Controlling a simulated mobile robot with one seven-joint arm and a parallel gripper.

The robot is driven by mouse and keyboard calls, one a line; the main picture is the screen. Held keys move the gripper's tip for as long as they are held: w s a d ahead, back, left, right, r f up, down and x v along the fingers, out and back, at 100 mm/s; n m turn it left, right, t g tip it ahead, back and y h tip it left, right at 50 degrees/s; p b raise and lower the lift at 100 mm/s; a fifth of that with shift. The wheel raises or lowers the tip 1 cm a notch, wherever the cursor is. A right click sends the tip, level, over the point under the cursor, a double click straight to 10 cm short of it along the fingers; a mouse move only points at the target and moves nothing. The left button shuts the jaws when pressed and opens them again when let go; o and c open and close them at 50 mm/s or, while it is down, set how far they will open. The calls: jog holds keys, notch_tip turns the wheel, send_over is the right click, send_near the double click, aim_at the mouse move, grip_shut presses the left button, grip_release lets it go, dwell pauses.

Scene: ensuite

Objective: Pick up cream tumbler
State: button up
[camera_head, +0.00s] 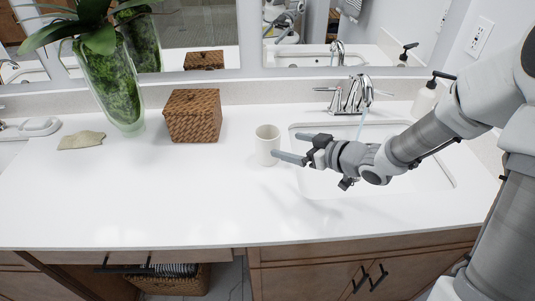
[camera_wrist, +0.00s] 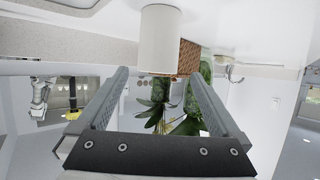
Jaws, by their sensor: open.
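The cream tumbler (camera_head: 267,146) stands upright on the white counter (camera_head: 150,205), just left of the sink. My gripper (camera_head: 289,147) reaches in from the right, with its fingers pointing left at the tumbler. The fingers are apart and nothing is between them. One fingertip appears close to the tumbler's right side; I cannot tell whether they touch. In the wrist view the tumbler (camera_wrist: 160,40) is ahead of the open fingers (camera_wrist: 160,85), near the top centre.
A woven brown box (camera_head: 193,116) and a tall glass vase with a plant (camera_head: 118,85) stand left of the tumbler. The sink (camera_head: 420,180) and faucet (camera_head: 350,95) are to the right, with a soap dispenser (camera_head: 427,98). The front counter is clear.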

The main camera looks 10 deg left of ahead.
aim_at(268, 138)
jog(key=b+x, duration=0.1)
jog(key=x, duration=0.8)
jog(key=shift+w+a+f+b, duration=0.1)
jog(key=shift+w+a+b, duration=0.15)
jog(key=shift+w+b, duration=0.1)
jog(key=c, duration=1.4)
